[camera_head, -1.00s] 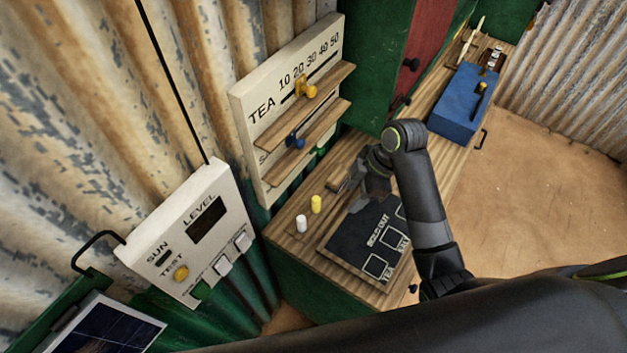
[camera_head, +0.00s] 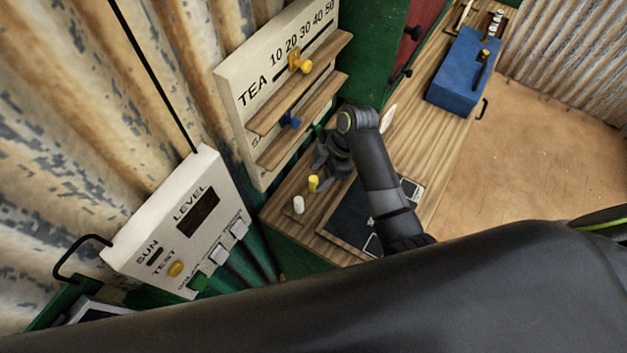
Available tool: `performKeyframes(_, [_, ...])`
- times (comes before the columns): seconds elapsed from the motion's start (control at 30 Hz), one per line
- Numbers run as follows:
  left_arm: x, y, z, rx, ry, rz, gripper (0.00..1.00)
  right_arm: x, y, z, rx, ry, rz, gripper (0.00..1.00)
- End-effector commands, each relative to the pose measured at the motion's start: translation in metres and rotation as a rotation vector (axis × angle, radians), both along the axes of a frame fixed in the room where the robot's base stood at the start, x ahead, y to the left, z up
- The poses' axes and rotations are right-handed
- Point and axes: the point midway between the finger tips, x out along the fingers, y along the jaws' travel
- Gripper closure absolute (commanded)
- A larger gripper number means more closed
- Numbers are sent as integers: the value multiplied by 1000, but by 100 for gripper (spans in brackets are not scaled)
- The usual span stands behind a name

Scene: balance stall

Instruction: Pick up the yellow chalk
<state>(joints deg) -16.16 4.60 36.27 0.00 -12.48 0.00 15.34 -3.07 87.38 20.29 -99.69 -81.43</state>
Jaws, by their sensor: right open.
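The yellow chalk (camera_head: 313,183) is a short cylinder standing upright on the wooden counter (camera_head: 283,222). My right gripper (camera_head: 325,172) is open just behind and to the right of the chalk, with its fingers pointing down close to it. I cannot tell whether a finger touches the chalk. The fingertips are partly hidden and small. My left gripper does not show.
A white chalk (camera_head: 298,204) stands just left of the yellow one. A dark chalkboard (camera_head: 350,212) lies to the right, partly under my arm. The tea price board (camera_head: 262,100) rises behind. A blue box (camera_head: 456,84) stands farther along the counter.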

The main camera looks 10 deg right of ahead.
Motion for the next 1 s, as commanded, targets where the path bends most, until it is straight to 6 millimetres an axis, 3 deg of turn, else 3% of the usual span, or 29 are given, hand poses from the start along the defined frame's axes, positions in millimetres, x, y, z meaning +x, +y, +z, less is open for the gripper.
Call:
performKeyframes(0.13, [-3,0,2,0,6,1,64,0,2,-6,-1,0,0,53])
performKeyframes(0.4, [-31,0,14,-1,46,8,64,3,13,-25,0,4,1,53])
performKeyframes(0.7, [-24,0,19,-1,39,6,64,5,22,-50,-1,0,0,53])
performKeyframes(1.0, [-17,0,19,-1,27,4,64,5,23,-53,-1,-1,0,55])
